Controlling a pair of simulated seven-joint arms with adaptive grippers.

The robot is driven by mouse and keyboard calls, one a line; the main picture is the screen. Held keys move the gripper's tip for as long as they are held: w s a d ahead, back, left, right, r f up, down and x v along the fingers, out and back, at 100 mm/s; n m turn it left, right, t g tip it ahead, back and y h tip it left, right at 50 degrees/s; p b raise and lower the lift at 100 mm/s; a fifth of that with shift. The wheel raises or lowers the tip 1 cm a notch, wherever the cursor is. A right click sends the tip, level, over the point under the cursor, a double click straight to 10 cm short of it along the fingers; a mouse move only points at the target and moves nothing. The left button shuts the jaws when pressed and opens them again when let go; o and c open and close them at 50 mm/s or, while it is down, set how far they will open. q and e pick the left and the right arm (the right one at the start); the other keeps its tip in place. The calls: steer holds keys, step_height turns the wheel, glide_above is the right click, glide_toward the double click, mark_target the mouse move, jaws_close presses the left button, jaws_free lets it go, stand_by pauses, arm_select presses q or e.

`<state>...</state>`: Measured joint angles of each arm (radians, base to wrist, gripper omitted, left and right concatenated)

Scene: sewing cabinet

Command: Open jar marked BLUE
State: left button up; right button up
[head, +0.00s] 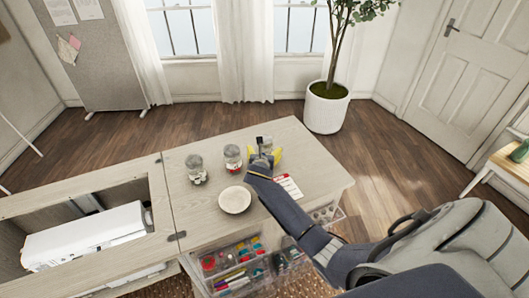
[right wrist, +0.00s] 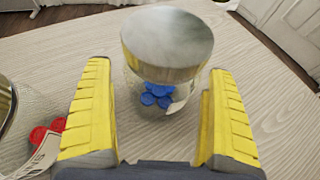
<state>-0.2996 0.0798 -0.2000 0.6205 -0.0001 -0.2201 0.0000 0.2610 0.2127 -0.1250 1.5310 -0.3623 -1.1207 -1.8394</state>
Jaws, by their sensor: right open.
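A clear glass jar with a silver lid (right wrist: 168,38) and blue buttons inside (right wrist: 158,95) stands upright on the wooden top. Its pale label is turned aside and I cannot read it. My right gripper (right wrist: 160,115) is open, with one yellow finger on each side of the jar's near part. I see no clear contact. In the head view the right gripper (head: 265,157) is at the rightmost of three jars, which it mostly hides. My left gripper is not in view.
A jar with red contents (head: 233,158) and another jar (head: 196,168) stand to the left. A white dish (head: 235,200) and a red-and-white card (head: 288,187) lie in front. An open drawer of sewing supplies (head: 245,265) and a recess with a white machine (head: 85,240) are nearer.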

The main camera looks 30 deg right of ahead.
steer(key=shift+w+d, duration=0.1)
steer(key=shift+c, duration=0.3)
steer(key=c, duration=1.5)
steer(key=shift+o, duration=0.2)
steer(key=shift+r, duration=0.1)
step_height(320, 180, up, 20)
